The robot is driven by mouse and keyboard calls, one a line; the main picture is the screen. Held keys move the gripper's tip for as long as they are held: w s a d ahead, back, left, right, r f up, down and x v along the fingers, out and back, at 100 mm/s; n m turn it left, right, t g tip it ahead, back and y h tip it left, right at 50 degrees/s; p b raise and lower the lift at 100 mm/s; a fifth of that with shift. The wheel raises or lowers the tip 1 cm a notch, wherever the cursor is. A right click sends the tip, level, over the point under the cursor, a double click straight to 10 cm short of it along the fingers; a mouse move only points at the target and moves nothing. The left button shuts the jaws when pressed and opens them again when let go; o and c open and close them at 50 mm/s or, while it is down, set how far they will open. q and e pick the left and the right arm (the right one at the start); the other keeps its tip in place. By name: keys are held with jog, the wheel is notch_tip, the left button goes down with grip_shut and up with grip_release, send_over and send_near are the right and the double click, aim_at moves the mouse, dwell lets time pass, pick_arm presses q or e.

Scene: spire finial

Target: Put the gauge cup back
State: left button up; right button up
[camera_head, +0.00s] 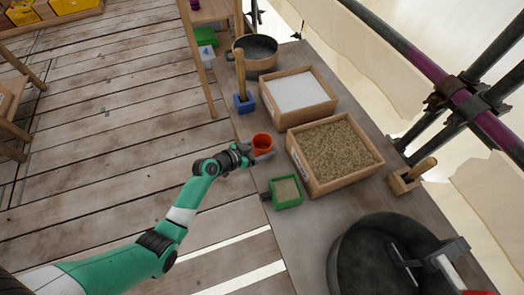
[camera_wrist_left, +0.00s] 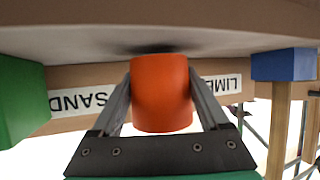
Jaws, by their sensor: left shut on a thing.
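The gauge cup is a small orange-red cup (camera_head: 262,143), open side up in the head view. My left gripper (camera_head: 258,152) is shut on it, with one finger on each side. In the left wrist view the cup (camera_wrist_left: 162,92) sits between both fingers, close to the grey bench surface, with a dark shadow beside it. I cannot tell whether it touches the bench.
The bench (camera_head: 300,230) holds a sand box (camera_head: 375,167), a white-filled lime box (camera_head: 328,91), a green box (camera_head: 287,193), a blue block with a wooden handle (camera_head: 244,103), a pot (camera_head: 258,68) and a black tub (camera_head: 345,265). The cup is left of the boxes.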

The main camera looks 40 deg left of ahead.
pick_arm(q)
jog(key=shift+f, duration=0.35)
pick_arm(e)
jog(key=shift+f, duration=0.2)
pick_arm(q)
jog(key=shift+f, duration=0.25)
jog(key=o, duration=1.2)
jog(key=shift+r, duration=0.3)
jog(key=shift+s+r+p, duration=0.25)
jog(key=shift+s+p, duration=0.1)
jog(key=shift+p, duration=0.1)
jog(key=p+v, duration=0.3)
jog(key=v, duration=0.8)
jog(key=shift+s+d+f, duration=0.1)
jog(key=shift+s, duration=0.05)
pick_arm(e)
notch_tip(320, 180, up, 4)
jog(key=shift+r, duration=0.1)
